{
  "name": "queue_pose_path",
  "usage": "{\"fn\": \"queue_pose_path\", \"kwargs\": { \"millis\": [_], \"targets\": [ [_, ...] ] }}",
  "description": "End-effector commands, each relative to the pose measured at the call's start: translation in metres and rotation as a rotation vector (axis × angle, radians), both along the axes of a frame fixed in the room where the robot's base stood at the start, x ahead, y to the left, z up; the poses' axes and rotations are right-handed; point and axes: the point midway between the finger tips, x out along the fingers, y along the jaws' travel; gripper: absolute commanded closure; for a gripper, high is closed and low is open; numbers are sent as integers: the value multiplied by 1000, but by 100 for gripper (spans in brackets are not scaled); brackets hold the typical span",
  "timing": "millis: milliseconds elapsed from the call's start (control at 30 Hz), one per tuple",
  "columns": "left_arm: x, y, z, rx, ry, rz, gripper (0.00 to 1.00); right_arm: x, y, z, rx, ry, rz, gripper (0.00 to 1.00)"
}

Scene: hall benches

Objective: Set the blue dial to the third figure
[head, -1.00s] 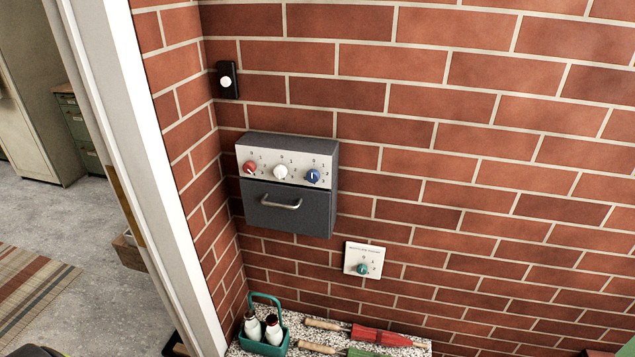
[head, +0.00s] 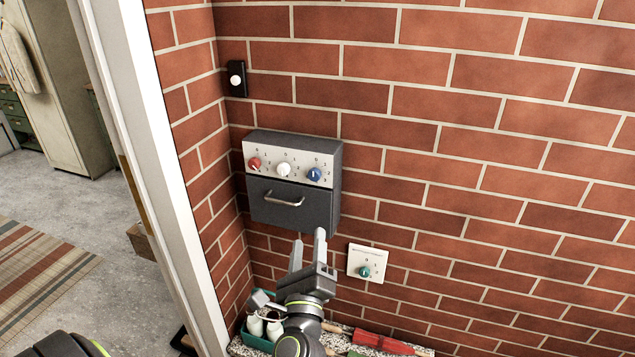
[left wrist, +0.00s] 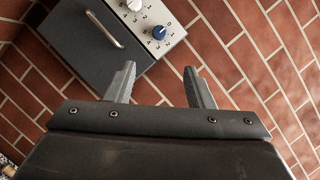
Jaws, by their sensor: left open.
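The blue dial (head: 314,174) is the rightmost of three dials on the pale panel of a grey wall box (head: 330,200). Figures are printed around it, too small to read surely in the head view. It also shows in the left wrist view (left wrist: 158,32), beyond the fingers, with figures beside it. My left gripper (head: 308,245) is open and empty, its fingers pointing up, below the box and lower than the blue dial. It does not touch the dial. My right gripper is not in view.
A red dial (head: 254,163) and a white dial (head: 283,169) share the panel, above a drawer handle (head: 284,199). A white plate with a teal dial (head: 364,271) is at lower right. A teal caddy (head: 255,341) with bottles and red-bladed tool (head: 383,342) lie below. A black switch (head: 236,79) is above.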

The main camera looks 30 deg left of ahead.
Motion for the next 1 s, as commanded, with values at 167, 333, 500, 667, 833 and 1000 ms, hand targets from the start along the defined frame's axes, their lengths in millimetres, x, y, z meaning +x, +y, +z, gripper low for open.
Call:
{"fn": "queue_pose_path", "kwargs": {
  "millis": [167, 333, 500, 667, 833, 1000],
  "targets": [
    [7, 5, 7, -16, -13, -5, 52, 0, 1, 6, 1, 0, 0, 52],
    [27, 16, 16, -10, -14, -4, 52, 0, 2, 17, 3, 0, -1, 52],
    [54, 31, 25, -9, -11, -4, 52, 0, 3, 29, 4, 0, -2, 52],
    [83, 48, 34, -8, -10, -2, 52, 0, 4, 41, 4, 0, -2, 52],
    [112, 64, 42, -10, -10, -3, 52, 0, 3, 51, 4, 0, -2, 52],
    [132, 76, 47, -11, -9, -2, 52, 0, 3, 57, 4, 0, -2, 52]
  ]
}}
